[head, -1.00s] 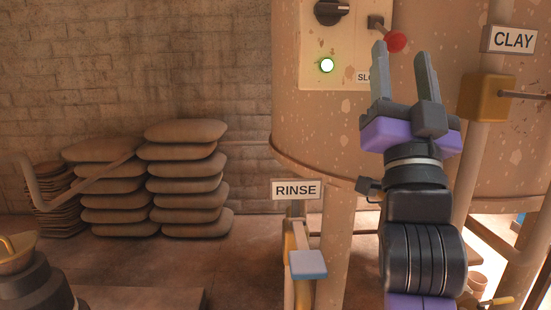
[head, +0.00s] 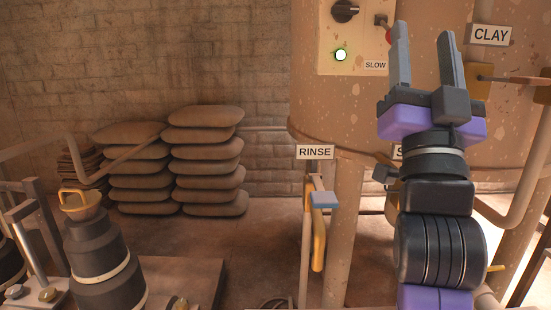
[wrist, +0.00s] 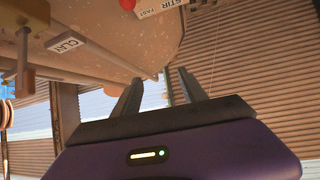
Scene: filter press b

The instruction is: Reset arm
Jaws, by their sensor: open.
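My gripper (head: 427,62) is raised upright at the right of the head view, its two grey fingers pointing up and spread apart with nothing between them. It stands in front of the large tan tank (head: 325,110). In the wrist view the fingers (wrist: 157,92) are also apart and empty. A red knob (head: 388,35) on the tank's panel is partly hidden behind the left finger. It also shows in the wrist view (wrist: 127,4).
A RINSE sign (head: 315,152) hangs above a yellow-handled lever (head: 319,240). A CLAY sign (head: 491,35) is at upper right. Stacked sacks (head: 205,160) lie by the wall. A dark stepped weight-like stack (head: 98,265) stands at lower left.

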